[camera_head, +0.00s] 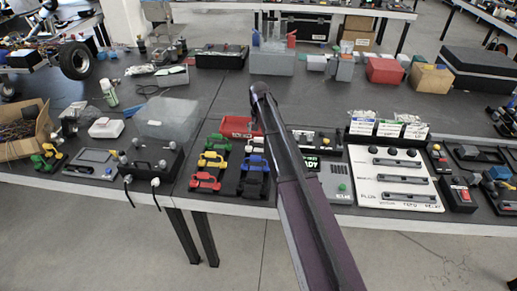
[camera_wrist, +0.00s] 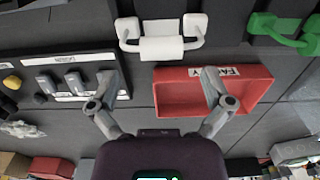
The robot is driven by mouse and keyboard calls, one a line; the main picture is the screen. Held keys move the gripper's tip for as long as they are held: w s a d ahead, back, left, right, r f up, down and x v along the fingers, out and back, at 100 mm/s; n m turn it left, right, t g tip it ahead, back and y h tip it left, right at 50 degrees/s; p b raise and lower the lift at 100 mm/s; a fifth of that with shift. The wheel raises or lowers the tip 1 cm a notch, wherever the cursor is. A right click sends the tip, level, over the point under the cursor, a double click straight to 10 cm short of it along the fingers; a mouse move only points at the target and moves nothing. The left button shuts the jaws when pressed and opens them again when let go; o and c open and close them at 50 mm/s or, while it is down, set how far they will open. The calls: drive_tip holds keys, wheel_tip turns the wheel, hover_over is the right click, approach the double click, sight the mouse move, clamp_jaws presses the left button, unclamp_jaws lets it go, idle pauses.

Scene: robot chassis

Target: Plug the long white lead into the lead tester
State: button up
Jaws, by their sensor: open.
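A white piece (camera_wrist: 161,46), with a flat middle and a plug-like end on each side, lies at the top centre of the wrist view. It looks like a white lead, also partly visible in the head view (camera_head: 254,141); I cannot tell its length. My gripper (camera_wrist: 161,92) is open and empty, its fingers spread wide. The white piece lies beyond the fingertips, apart from them. A black panel with pale switch plates (camera_wrist: 70,82) is at the left of the wrist view. It may belong to the lead tester, but its label is unreadable. My arm hides part of this area in the head view.
A red labelled bin (camera_wrist: 180,91) lies by the right finger. Green (camera_wrist: 285,32), yellow, red and blue pieces lie in rows nearby.

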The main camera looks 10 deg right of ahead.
sight(259, 139)
drive_tip(key=shift+a+f+b, duration=0.1)
drive_tip(key=shift+f+b, duration=1.7)
drive_tip(key=shift+f, duration=0.3)
drive_tip(key=c, duration=1.2)
